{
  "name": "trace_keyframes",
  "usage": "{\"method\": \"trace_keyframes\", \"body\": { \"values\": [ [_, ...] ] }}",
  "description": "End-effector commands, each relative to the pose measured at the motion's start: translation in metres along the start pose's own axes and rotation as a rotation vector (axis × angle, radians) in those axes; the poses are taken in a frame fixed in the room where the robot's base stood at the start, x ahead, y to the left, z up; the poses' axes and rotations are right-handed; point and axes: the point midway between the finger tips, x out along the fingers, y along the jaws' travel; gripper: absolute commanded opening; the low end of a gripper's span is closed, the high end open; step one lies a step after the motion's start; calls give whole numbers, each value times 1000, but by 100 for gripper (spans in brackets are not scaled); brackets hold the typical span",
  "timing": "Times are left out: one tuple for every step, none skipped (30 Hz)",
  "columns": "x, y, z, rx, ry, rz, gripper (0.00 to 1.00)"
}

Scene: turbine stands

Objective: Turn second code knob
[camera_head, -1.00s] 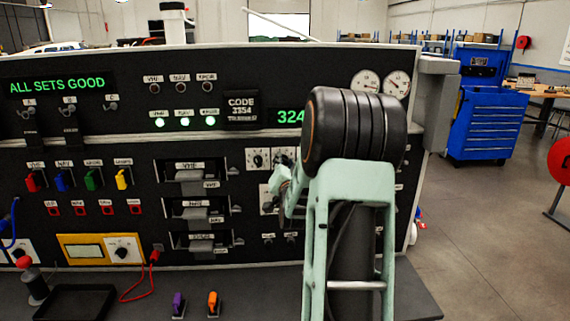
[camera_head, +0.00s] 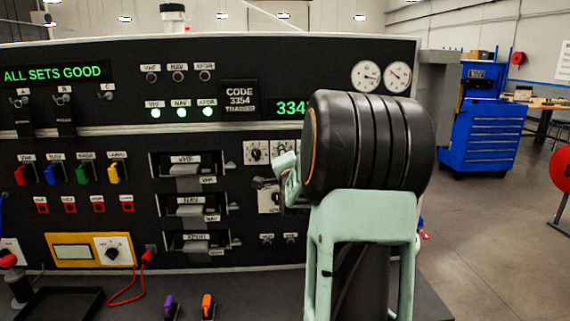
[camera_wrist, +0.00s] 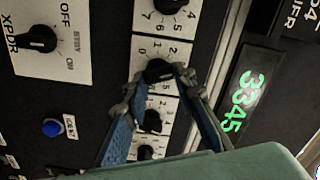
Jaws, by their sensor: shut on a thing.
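The second code knob (camera_wrist: 158,70) is a black dial on a white numbered plate in the wrist view. My gripper (camera_wrist: 160,78) has its two fingertips on either side of it and is shut on it. Other code knobs stand in the same row, one (camera_wrist: 170,5) above it in this view and another (camera_wrist: 152,121) below. The green code display (camera_wrist: 243,102) reads 3345 in the wrist view. In the head view the display (camera_head: 290,107) shows 334, its last digit hidden by my arm. A label (camera_head: 240,99) reads CODE 3354.
The XPDR knob (camera_wrist: 37,40) and a blue button (camera_wrist: 52,128) lie left of the code knobs in the wrist view. In the head view, levers, coloured switches and a yellow-framed module (camera_head: 92,250) fill the panel. A blue tool cabinet (camera_head: 483,120) stands at right beyond open floor.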

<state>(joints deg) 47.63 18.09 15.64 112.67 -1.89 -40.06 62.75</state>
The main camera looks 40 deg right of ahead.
Motion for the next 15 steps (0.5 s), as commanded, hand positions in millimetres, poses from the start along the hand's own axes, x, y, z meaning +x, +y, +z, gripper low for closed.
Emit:
{"method": "trace_keyframes", "body": {
  "values": [
    [0, 1, 1, 17, 0, -2, 0],
    [0, 1, 1, 25, 0, -1, 0],
    [0, 1, 0, 37, 0, -1, 0],
    [0, 1, 0, 44, 0, -1, 0],
    [0, 1, 0, 50, 0, -1, 0],
    [0, 0, 0, 56, 0, -1, 0],
    [0, 0, 0, 59, 0, -1, 0],
    [0, 0, 0, 63, 0, -1, 0],
    [0, 0, 0, 66, 0, -1, 0],
    [0, 0, 0, 68, 0, -1, 0],
    [0, 0, 0, 69, 0, -1, 0],
    [0, 0, 0, 70, 0, -1, 0],
    [0, 0, 0, 70, 0, -1, 0],
    [0, 0, 0, 70, 0, -1, 0],
    [0, -1, 0, 70, 0, -1, 0]
  ]
}}
